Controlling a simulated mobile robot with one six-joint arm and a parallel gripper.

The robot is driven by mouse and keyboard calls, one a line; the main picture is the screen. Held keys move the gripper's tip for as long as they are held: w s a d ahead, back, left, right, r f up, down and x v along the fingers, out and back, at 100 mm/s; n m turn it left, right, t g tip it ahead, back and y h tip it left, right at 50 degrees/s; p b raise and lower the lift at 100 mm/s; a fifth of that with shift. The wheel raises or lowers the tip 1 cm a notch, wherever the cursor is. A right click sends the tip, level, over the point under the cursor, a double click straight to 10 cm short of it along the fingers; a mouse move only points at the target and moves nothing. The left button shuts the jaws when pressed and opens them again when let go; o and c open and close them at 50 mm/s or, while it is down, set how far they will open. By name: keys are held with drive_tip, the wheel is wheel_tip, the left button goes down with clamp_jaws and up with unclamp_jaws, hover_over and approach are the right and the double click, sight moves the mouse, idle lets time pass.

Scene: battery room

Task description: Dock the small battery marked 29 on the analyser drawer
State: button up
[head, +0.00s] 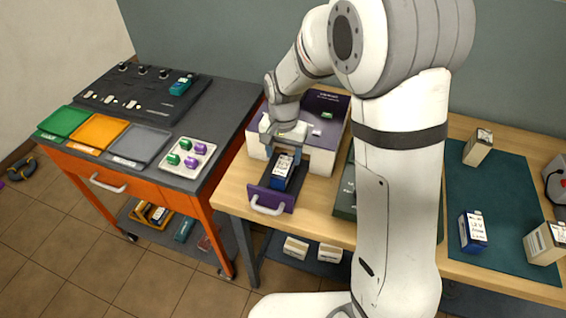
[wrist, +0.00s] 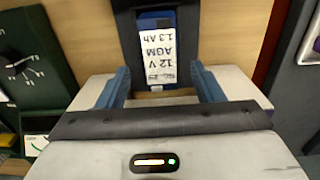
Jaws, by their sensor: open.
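A small dark blue battery with a white label (head: 283,170) stands in the pulled-out drawer (head: 257,195) of the analyser (head: 325,112). The drawer has a purple front and a pale handle. In the wrist view the battery (wrist: 158,52) shows a label reading 12 V 1.3 Ah AGM; I cannot read a number 29 on it. My gripper (head: 285,143) is over the back of the drawer, close to the battery. In the wrist view my gripper (wrist: 161,86) is open, its blue fingers spread wider than the battery, with nothing held between them.
A dark teal mat (head: 500,190) at right holds a blue battery (head: 472,231) and cream batteries (head: 478,147). An orange cart (head: 140,185) at left carries coloured trays and a pale tray of green and purple pieces (head: 188,158). A dark green tester (wrist: 35,65) stands beside the drawer.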

sight(284, 165)
wheel_tip(284, 165, up, 7)
drive_tip(key=s+d+r+n+t, duration=0.1)
drive_tip(key=s+d+r+n, duration=0.1)
drive_tip(key=s+d, duration=0.5)
drive_tip(key=s+d+r+n+t, duration=0.2)
drive_tip(key=s+d+r, duration=0.2)
drive_tip(key=s, duration=0.9)
drive_tip(key=d, duration=0.3)
